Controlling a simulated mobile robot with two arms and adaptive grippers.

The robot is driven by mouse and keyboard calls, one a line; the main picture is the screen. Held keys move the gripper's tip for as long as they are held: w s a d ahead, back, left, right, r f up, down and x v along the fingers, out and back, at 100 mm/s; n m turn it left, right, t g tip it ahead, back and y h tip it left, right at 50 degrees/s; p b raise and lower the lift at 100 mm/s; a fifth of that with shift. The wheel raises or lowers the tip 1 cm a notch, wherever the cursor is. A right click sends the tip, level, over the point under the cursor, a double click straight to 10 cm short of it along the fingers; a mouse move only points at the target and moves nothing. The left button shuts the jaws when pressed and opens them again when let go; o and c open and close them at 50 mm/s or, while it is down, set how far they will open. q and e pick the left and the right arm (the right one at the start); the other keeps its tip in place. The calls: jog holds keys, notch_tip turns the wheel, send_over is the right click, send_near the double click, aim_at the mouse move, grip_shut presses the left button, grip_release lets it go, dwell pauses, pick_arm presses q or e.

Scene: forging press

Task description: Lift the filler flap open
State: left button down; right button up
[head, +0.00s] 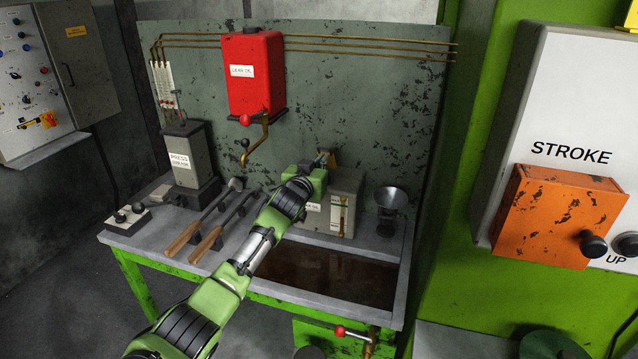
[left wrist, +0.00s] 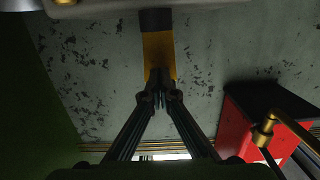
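The filler flap (head: 332,158) is a small yellow tab at the top back of the grey oil box (head: 346,190). In the left wrist view the yellow flap (left wrist: 159,55) has a dark end and stands against the backboard. My left gripper (head: 323,158) is over the top of the box, right at the flap. In the left wrist view its fingers (left wrist: 161,92) converge to closed tips, overlapping the flap's lower part in the picture. I see nothing clearly pinched between them, and cannot tell whether they touch the flap. My right gripper is in neither view.
A red tank (head: 254,72) with a brass crank hangs above left. A grey funnel (head: 390,205) stands right of the box. Long wooden-handled tools (head: 195,230) and a grey press-pump unit (head: 190,155) occupy the left bench. A dark recessed tray (head: 335,278) lies in front.

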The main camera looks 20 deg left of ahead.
pick_arm(q)
jog(key=shift+w+d+f+b, duration=0.1)
jog(key=shift+w+b, duration=2.3)
jog(key=shift+b, duration=0.1)
jog(key=shift+s+r+p, duration=0.1)
jog(key=shift+r+p, duration=0.1)
jog(key=shift+p, duration=0.2)
jog(key=s+p, duration=0.1)
jog(key=p, duration=0.1)
jog(key=s+p, duration=0.4)
jog(key=shift+r, duration=0.3)
jog(key=s+p, duration=0.6)
jog(key=s, duration=0.1)
jog(key=shift+s+a, duration=0.25)
jog(key=shift+s, duration=0.15)
